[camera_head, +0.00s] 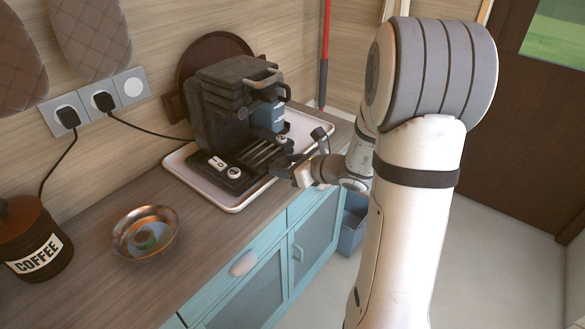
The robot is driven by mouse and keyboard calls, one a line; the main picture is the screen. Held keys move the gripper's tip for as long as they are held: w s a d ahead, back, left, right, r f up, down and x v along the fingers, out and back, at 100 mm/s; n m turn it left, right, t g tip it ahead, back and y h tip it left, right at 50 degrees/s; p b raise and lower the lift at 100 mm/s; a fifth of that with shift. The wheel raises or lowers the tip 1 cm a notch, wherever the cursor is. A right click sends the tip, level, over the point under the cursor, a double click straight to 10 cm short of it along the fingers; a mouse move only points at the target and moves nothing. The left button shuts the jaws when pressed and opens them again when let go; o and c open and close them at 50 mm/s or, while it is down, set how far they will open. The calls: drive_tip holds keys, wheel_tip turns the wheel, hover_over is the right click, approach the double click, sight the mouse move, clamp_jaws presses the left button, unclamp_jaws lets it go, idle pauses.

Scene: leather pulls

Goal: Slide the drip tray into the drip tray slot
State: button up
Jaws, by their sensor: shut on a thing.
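A black coffee machine (225,105) stands on a white tray on the counter. The drip tray (262,153), dark with light metal slats, is at the low front of the machine. How far it sits inside the drip tray slot cannot be told, as the slot itself is hidden. My gripper (281,167) is at the front edge of the drip tray, reaching in from the right, and is shut on it. The fingertips are small and partly dark against the machine.
The white tray's rim (233,208) surrounds the machine base. A metal bowl (145,232) and a brown coffee canister (35,240) stand on the counter at left. Two plugs with cables are in wall sockets (100,100). Blue cabinets (290,255) are below; open floor lies right.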

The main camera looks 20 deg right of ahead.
sight(280, 163)
drive_tip(key=shift+w+a, duration=0.55)
drive_tip(key=shift+w, duration=0.2)
drive_tip(key=shift+w+a, duration=0.5)
drive_tip(key=shift+w, duration=0.2)
drive_tip(key=shift+f+b, duration=0.45)
drive_tip(key=shift+f, duration=0.05)
drive_tip(key=o, duration=1.4)
drive_tip(key=shift+c, duration=0.2)
